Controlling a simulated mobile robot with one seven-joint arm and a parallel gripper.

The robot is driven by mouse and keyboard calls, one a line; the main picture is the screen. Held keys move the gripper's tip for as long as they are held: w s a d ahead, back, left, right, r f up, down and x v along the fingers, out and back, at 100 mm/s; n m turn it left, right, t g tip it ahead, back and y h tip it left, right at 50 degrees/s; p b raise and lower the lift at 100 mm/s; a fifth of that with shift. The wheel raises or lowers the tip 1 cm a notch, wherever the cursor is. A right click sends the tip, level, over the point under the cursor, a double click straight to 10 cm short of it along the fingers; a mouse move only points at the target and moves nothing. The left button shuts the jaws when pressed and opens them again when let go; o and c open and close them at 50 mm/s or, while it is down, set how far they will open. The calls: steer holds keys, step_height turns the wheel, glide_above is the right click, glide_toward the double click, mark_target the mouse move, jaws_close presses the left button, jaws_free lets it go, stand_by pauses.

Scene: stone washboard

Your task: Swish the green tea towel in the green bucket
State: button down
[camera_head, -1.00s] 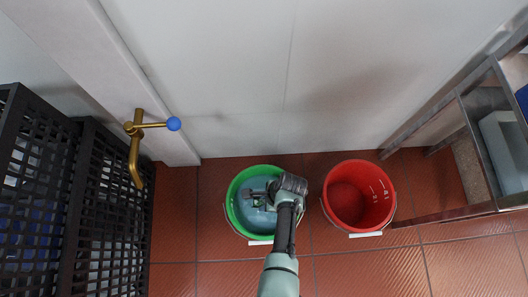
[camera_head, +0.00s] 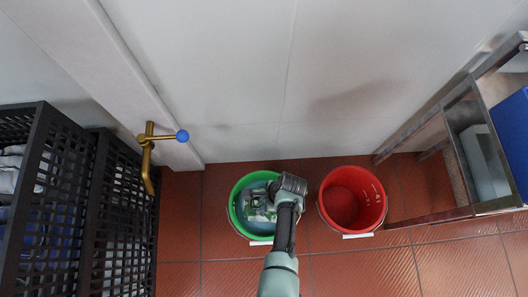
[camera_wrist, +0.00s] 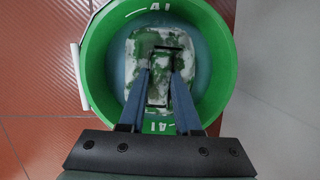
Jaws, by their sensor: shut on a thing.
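The green bucket (camera_head: 236,217) stands on the tiled floor against the wall and holds bluish water. The green tea towel (camera_head: 259,207), mottled green and white, is inside the bucket at the water. In the wrist view the towel (camera_wrist: 140,70) lies in the middle of the bucket (camera_wrist: 98,62), spread in a roughly rectangular patch. My gripper (camera_wrist: 160,82) reaches down over the rim with its two fingers shut on the towel. In the head view my gripper (camera_head: 266,203) and arm cover the bucket's right side.
An empty red bucket (camera_head: 376,222) stands just right of the green one. A brass tap (camera_head: 148,158) with a blue knob is at the left, above black crates (camera_head: 103,215). A metal rack (camera_head: 440,213) stands at the right. Floor in front is partly clear.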

step_height(320, 180, up, 7)
steer(key=p, duration=0.6)
steer(key=shift+r+p, duration=0.2)
steer(key=shift+p, duration=0.15)
steer(key=shift+r, duration=0.1)
stand_by(0.4)
